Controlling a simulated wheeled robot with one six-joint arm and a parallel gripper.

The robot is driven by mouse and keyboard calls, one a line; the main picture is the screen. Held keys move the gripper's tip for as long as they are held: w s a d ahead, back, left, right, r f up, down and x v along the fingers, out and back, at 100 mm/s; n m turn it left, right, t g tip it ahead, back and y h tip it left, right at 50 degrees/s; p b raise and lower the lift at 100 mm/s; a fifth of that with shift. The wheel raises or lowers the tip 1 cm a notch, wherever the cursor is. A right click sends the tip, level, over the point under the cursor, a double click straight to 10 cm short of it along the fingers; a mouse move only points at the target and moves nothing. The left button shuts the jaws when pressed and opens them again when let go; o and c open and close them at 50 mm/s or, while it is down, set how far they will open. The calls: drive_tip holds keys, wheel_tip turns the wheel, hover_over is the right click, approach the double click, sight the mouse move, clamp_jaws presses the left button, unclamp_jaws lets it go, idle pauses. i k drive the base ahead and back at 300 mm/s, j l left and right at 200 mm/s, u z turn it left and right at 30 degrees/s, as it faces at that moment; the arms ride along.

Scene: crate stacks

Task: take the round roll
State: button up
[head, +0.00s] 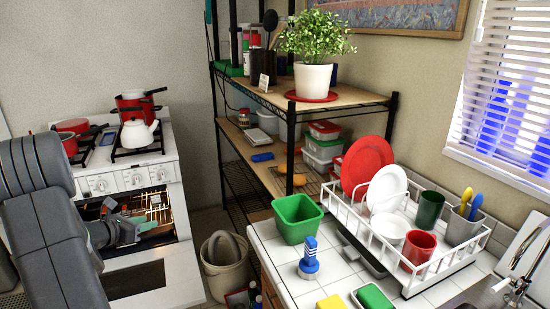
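I cannot make out a round roll for certain. My gripper (143,222) is at the front of the oven (154,258) on the left, over the lit opening below the knobs. My dark grey arm comes in from the left edge and covers part of the stove front. The fingers are small and blend with the oven interior, so their opening is unclear. A wire rack (158,201) glows inside the oven. Small reddish and greenish shapes show around the gripper, too small to identify.
Red pots and a white kettle (139,133) stand on the stove. A beige bin (225,262) stands on the floor right of the oven, beside a black shelf rack (255,98). On the right, a tiled counter holds a green tub (297,218) and a white dish rack (462,255).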

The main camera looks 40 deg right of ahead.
sight(282, 167)
drive_tip(key=i+l+z, duration=0.1)
drive_tip(key=i+l, duration=0.15)
drive_tip(key=i, duration=0.15)
drive_tip(key=i+l+z, duration=0.1)
drive_tip(key=i, duration=0.3)
drive_tip(key=i+l+z, duration=0.15)
drive_tip(key=i, duration=0.25)
drive_tip(key=l+z, duration=0.1)
drive_tip(key=z, duration=0.85)
